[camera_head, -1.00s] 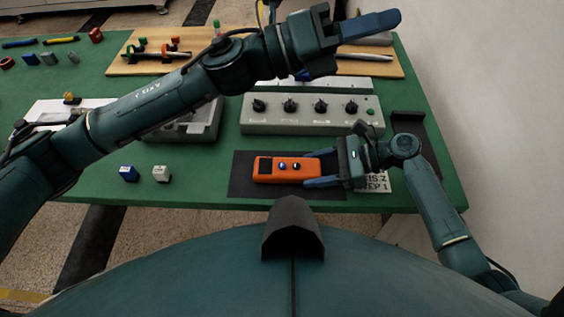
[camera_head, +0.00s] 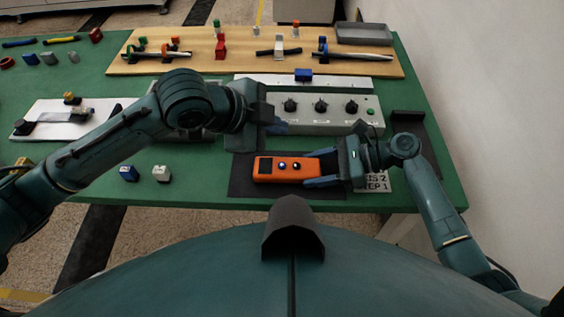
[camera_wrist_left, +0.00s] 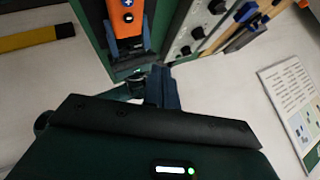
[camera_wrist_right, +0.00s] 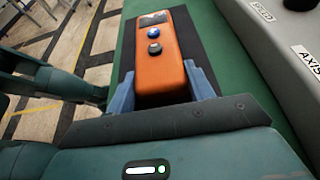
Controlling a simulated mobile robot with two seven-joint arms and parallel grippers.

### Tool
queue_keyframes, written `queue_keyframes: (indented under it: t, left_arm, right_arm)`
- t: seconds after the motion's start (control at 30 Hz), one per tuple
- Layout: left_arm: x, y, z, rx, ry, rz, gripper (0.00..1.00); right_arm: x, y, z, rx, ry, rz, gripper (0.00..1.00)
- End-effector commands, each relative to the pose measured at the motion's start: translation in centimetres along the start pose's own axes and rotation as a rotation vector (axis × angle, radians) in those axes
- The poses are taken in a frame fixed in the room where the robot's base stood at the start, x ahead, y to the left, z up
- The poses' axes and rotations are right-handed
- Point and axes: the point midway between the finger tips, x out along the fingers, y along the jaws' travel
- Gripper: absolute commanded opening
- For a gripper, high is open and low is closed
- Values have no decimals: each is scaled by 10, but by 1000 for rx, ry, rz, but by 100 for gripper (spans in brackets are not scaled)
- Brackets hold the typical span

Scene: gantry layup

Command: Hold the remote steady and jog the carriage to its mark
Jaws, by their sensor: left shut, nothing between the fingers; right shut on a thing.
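The orange remote (camera_head: 279,169), with a dark screen and two buttons, lies on a dark mat (camera_head: 240,185) near the table's front edge. My right gripper (camera_head: 318,169) is shut on its right end; the right wrist view shows both fingers beside the remote (camera_wrist_right: 165,70). The blue carriage (camera_head: 303,75) sits on a white rail (camera_head: 345,82). I cannot make out its mark.
A wooden board (camera_head: 120,68) with tools spans the back. A blue block (camera_head: 128,173) and a white block (camera_head: 161,173) stand left of the mat.

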Motion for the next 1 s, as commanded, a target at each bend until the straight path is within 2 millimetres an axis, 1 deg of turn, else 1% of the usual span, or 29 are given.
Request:
queue_keyframes:
  t: [0.23, 0.37, 0.47, 0.8, 1.0]
  left_arm:
    - [0, 0, 0, 1, 0, -2, 0]
    - [4, 2, 3, 0, -1, -1, 0]
    - [11, 7, 8, -1, -1, -1, 0]
    - [44, 32, 32, -1, -1, 0, 0]
    - [57, 40, 41, 0, 0, -2, 0]
  right_arm:
    - [0, 0, 0, 1, 1, 1, 22]
    - [0, 0, 0, 1, 1, 1, 22]
    - [0, 0, 0, 1, 1, 1, 22]
    - [0, 0, 0, 1, 1, 1, 22]
    - [0, 0, 0, 1, 1, 1, 22]
